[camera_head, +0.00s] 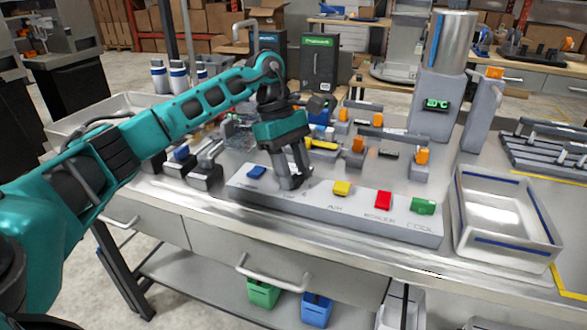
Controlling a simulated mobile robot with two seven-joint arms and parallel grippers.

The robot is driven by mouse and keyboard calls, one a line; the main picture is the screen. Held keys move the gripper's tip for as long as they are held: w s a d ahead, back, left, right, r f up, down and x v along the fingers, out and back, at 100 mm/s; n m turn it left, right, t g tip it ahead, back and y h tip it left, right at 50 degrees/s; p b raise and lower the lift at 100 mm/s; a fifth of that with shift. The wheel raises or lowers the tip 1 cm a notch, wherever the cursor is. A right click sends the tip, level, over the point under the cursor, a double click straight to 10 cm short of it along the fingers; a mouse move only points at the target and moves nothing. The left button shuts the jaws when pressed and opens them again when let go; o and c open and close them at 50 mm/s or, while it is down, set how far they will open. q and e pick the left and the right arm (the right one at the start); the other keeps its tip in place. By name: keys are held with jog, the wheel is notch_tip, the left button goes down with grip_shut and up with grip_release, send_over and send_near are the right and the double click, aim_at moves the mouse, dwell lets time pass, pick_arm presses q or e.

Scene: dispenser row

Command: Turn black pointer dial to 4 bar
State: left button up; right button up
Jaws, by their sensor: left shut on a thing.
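A long grey control panel (318,207) lies along the front of the bench, with small lettering on its front. My left gripper (291,182) points down onto the panel, between the blue and yellow blocks, and is shut on the black pointer dial. The fingers cover the dial, so its pointer and scale cannot be read. My right gripper is not in view.
A metal tray (504,253) stands beside the panel. A steel cylinder unit (449,45) rises behind, with several orange-ended taps nearby.

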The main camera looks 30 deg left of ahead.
pick_arm(q)
jog(key=o, duration=1.1)
jog(key=shift+c, duration=0.2)
jog(key=shift+r, duration=0.1)
jog(key=s+v, duration=0.1)
jog(key=v, duration=1.1)
jog(key=shift+w+r+p, duration=0.4)
jog(key=shift+w+p, duration=0.05)
jog(key=shift+w, duration=0.1)
